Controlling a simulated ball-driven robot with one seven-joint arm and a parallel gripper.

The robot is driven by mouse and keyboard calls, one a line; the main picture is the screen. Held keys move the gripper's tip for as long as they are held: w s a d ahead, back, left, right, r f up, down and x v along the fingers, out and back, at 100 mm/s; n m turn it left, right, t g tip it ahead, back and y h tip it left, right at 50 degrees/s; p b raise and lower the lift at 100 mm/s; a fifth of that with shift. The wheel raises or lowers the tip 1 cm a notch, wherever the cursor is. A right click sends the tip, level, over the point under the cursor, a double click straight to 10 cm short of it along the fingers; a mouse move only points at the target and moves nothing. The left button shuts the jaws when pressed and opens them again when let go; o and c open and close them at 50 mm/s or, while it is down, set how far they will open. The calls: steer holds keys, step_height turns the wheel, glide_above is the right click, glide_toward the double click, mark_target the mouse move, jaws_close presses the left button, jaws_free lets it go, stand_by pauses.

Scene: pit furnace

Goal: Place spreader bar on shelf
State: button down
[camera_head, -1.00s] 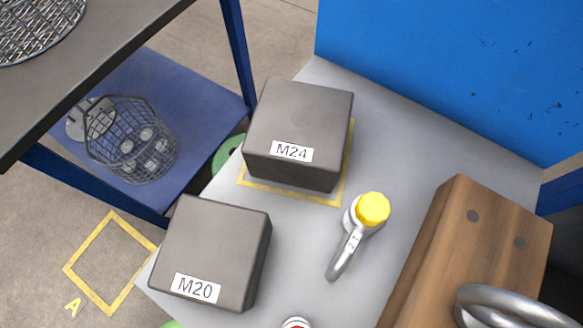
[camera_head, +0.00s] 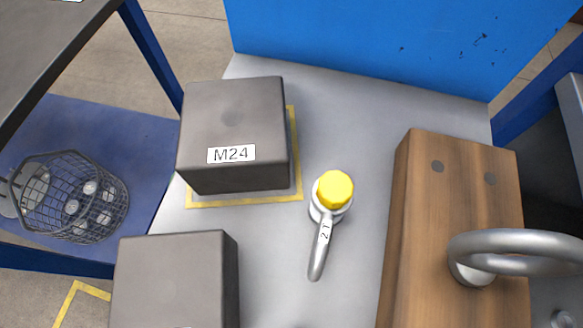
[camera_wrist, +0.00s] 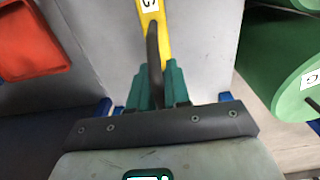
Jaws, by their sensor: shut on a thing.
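In the wrist view, my gripper (camera_wrist: 158,85) has teal fingers and is shut on a dark curved piece at the end of a yellow bar (camera_wrist: 151,18) with a white "G" label. I take this bar to be the spreader bar. The bar runs away from the fingers and out of the top edge, so its far end is hidden. The head view shows neither my gripper nor the bar. A blue lower shelf (camera_head: 125,140) under a dark tabletop is at the left of the head view; I cannot tell if it is the task's shelf.
A wire basket (camera_head: 75,200) stands on the blue shelf. A green cylinder (camera_wrist: 290,65) and red bin (camera_wrist: 28,42) flank my gripper.

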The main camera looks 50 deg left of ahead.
steer(key=shift+w+a+f+b, duration=0.2)
steer(key=shift+w+f+b, duration=0.15)
steer(key=shift+w+f, duration=0.65)
steer(key=shift+w+f+b, duration=0.15)
steer(key=shift+f+b, duration=0.2)
steer(key=shift+f, duration=0.6)
steer(key=shift+w+f+b, duration=0.1)
steer(key=shift+f+b, duration=0.25)
steer(key=shift+f, duration=0.55)
steer(key=c, duration=1.1)
jaws_free()
steer(key=shift+s+d+f, duration=0.1)
steer(key=shift+f, duration=0.05)
step_height(320, 180, up, 12)
steer(key=p, duration=0.4)
